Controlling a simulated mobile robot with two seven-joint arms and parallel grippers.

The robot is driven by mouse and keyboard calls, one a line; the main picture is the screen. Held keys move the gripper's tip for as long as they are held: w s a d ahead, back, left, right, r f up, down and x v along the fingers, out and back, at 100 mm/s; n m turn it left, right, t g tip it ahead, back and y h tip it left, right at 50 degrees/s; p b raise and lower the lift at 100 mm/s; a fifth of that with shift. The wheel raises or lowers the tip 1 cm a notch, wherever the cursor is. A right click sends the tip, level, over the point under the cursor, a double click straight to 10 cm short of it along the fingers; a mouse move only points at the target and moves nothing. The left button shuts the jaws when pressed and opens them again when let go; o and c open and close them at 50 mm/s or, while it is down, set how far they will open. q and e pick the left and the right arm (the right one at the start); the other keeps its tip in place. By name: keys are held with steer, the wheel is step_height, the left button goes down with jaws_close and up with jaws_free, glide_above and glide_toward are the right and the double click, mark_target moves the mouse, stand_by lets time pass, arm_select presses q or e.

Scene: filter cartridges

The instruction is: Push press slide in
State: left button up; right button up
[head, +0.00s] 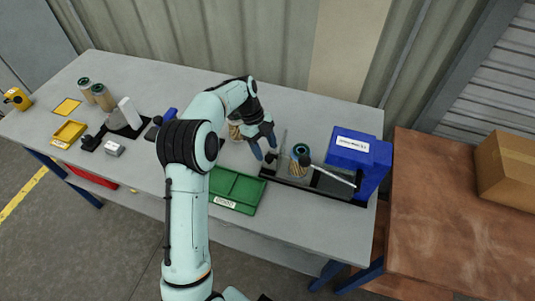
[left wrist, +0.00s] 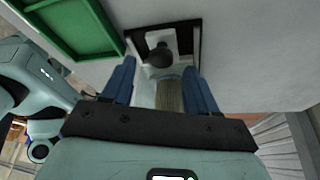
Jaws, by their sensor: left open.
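The press stands at the right of the bench, with a blue housing (head: 350,152) and a black base (head: 325,193). A filter cartridge (head: 299,168) with a dark teal top stands on the press slide, left of the housing. A lever with a black knob (head: 304,160) crosses in front of it. A black slide knob (head: 271,157) is at the left end of the slide. My left gripper (head: 264,147) is open beside that knob. In the left wrist view, the knob (left wrist: 159,55) lies ahead between the spread blue fingers; contact cannot be told. My right gripper is not in view.
A green tray (head: 252,191) lies at the front edge, left of the press. A yellow bin (head: 70,131), a yellow card (head: 67,106), two cartridges (head: 103,97) and a black-based fixture (head: 124,119) are farther left. A cardboard box (head: 505,165) sits on the brown table at right.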

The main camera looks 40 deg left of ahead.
mark_target(307, 171)
arm_select(q)
steer(key=shift+x, duration=1.35)
steer(key=shift+w, duration=0.1)
jaws_close()
steer(key=w+d, duration=0.1)
steer(key=d, duration=0.3)
steer(key=w+d, duration=0.1)
steer(key=d, duration=0.3)
steer(key=w+d, duration=0.2)
steer(key=d, duration=0.2)
steer(key=shift+d+b, duration=0.3)
steer(key=shift+d, duration=0.1)
jaws_free()
steer(key=shift+d, duration=0.1)
steer(key=shift+r, duration=0.1)
